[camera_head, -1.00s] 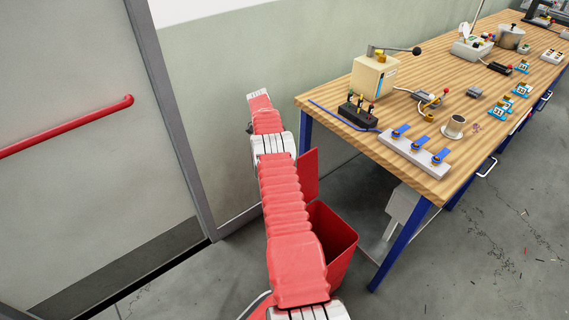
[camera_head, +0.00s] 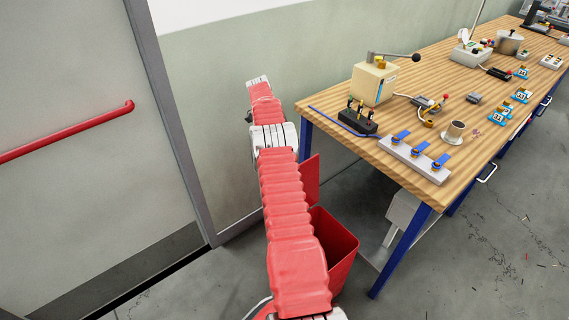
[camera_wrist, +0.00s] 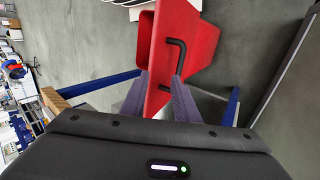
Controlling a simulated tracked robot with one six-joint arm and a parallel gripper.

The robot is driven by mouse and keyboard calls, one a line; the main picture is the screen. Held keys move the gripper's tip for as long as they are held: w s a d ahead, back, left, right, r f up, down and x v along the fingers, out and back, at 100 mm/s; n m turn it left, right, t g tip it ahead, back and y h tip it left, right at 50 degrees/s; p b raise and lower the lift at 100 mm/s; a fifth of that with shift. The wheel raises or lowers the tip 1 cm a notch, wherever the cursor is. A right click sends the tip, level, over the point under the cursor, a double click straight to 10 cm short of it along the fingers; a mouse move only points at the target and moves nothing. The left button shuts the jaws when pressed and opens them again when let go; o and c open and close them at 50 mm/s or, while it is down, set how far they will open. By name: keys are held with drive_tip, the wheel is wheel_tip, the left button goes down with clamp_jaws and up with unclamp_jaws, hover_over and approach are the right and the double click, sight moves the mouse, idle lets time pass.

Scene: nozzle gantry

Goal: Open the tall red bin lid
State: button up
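The red bin (camera_head: 339,245) stands on the floor under the near corner of the workbench, its mouth uncovered in the head view. Its red lid (camera_head: 310,181) stands up steeply at the far side, partly hidden behind my arm. In the wrist view, the red lid (camera_wrist: 157,82) with its black bar handle (camera_wrist: 178,58) lies ahead of my gripper (camera_wrist: 160,77). The two purple-grey fingers are apart, one either side of a red panel. I cannot tell whether they touch it.
The wooden workbench (camera_head: 352,134) with blue legs stands close right of the bin and carries several devices. A grey door (camera_head: 70,95) with a red push bar (camera_head: 70,132) is at left. Open floor (camera_head: 480,255) lies right of the bench.

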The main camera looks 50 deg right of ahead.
drive_tip(key=shift+r, duration=1.2)
